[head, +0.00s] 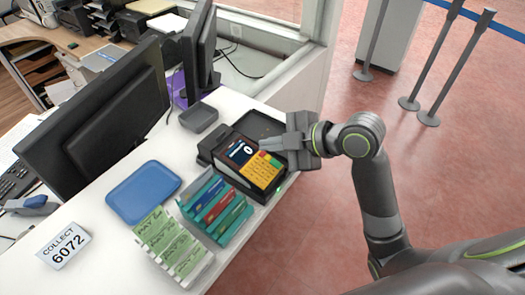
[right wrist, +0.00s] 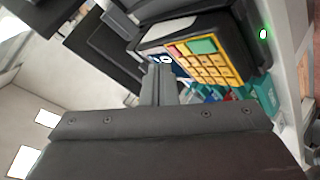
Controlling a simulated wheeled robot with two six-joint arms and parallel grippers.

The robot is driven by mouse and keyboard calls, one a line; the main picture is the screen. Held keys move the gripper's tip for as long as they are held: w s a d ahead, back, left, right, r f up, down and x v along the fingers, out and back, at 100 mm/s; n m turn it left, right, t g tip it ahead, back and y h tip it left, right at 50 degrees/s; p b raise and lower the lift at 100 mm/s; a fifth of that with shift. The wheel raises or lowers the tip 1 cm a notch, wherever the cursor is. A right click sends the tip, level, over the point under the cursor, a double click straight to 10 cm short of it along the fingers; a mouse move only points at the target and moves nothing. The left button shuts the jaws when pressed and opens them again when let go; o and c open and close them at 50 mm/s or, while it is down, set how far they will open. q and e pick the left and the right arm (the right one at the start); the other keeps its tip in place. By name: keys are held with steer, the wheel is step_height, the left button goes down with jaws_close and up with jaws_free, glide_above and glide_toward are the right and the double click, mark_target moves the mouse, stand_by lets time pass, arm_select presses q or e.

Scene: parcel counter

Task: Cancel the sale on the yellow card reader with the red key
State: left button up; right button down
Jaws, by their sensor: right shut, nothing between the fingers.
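The yellow card reader (head: 255,172) stands on the white counter, with a dark blue screen (head: 241,152) and yellow keys. Its red key (head: 264,154) is in the coloured row by the screen, beside a green key (head: 276,163). The reader also shows in the right wrist view (right wrist: 220,68), tilted, with the red key (right wrist: 182,50) near the fingertips. My right gripper (head: 264,144) is shut and empty, its fingers reaching in from the right at the reader's screen end. I cannot tell whether it touches the reader. My left gripper is not in view.
A teal card rack (head: 207,223) and a green leaflet holder (head: 160,262) stand close to the reader. A blue tray (head: 144,192), a small grey tray (head: 199,117) and monitors (head: 110,108) are further left. A black tray (head: 262,122) lies behind the reader.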

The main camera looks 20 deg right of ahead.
mark_target(275, 161)
steer(key=shift+s+d+r+p, duration=0.1)
steer(key=shift+s+r+p, duration=0.05)
steer(key=shift+r+p, duration=0.7)
steer(key=shift+s+d+r+p, duration=0.1)
steer(key=shift+d+r+p, duration=0.05)
steer(key=shift+r+p, duration=0.6)
steer(key=shift+s+d+r+p, duration=0.1)
steer(key=shift+s+r+p, duration=0.05)
steer(key=shift+r+p, duration=0.7)
